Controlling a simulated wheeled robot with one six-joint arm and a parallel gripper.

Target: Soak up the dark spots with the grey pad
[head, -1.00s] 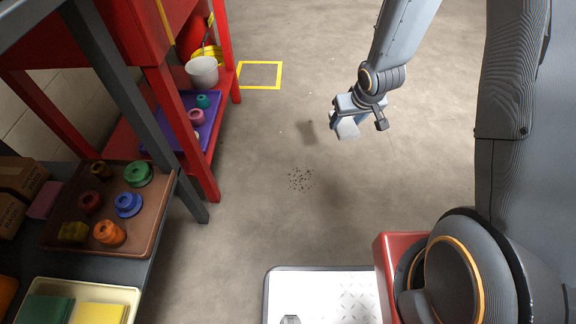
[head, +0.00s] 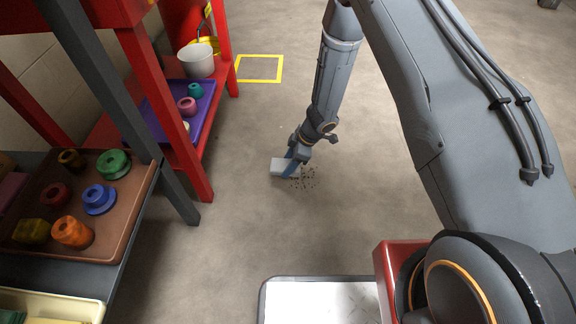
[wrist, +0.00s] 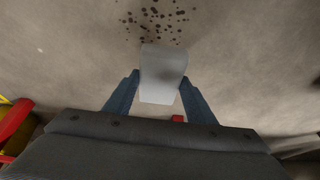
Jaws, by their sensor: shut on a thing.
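The dark spots (head: 309,178) are a scatter of small dark specks on the concrete floor. They also show at the top of the wrist view (wrist: 160,18). My gripper (head: 292,166) is shut on the grey pad (head: 280,167), a pale block, at the left edge of the spots. In the wrist view the pad (wrist: 163,75) sits between the two blue fingers, with the spots just beyond its far end. Whether the pad touches the floor I cannot tell. My gripper hides part of the spots' upper left in the head view.
A brown tray (head: 124,211) of coloured parts stands on a grey bench at left. A red rack holds a purple tray (head: 206,106) and a white bucket (head: 196,60). A yellow square (head: 259,80) marks the floor behind. Floor right of the spots is clear.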

